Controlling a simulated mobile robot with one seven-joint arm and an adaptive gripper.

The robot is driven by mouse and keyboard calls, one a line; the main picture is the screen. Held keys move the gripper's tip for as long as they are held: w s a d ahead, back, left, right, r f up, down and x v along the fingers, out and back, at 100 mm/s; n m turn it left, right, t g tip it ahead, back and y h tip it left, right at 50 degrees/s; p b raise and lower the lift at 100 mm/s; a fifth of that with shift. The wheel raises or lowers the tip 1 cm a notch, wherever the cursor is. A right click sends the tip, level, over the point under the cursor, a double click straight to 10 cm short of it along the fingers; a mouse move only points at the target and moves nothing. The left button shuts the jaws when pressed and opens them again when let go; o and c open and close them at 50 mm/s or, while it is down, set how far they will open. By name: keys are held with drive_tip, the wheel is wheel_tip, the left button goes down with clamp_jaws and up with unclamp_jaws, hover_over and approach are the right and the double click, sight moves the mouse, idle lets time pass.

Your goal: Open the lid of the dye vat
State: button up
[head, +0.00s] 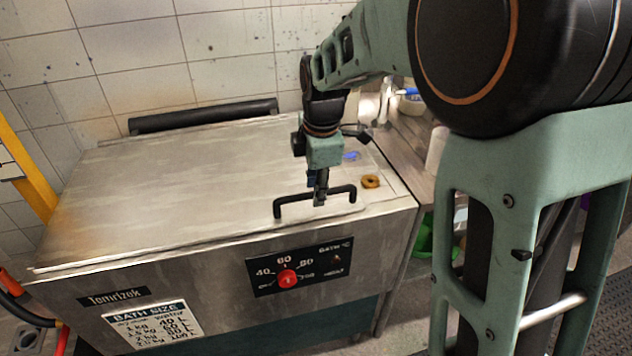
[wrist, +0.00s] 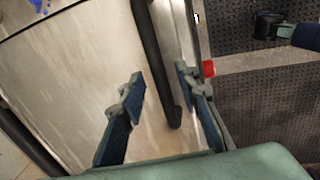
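The dye vat (head: 205,275) is a steel box with a dark control panel and a red knob on its front. Its flat steel lid (head: 180,185) lies shut on top. A black bar handle (head: 292,199) stands near the lid's front right edge. My gripper (head: 320,198) is pointed down at the handle's middle. In the wrist view my gripper (wrist: 160,80) is open, with the black handle (wrist: 150,50) running between its two blue-grey fingers. Neither finger visibly presses on the bar. Part of the handle is hidden behind the gripper in the head view.
A black bar (head: 205,115) runs along the lid's back edge, by the tiled wall. A side counter (head: 405,150) with several containers stands to the right. A yellow post (head: 28,170) is at the left.

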drive_tip(key=shift+f, duration=0.2)
clamp_jaws()
drive_tip(key=shift+r, duration=0.1)
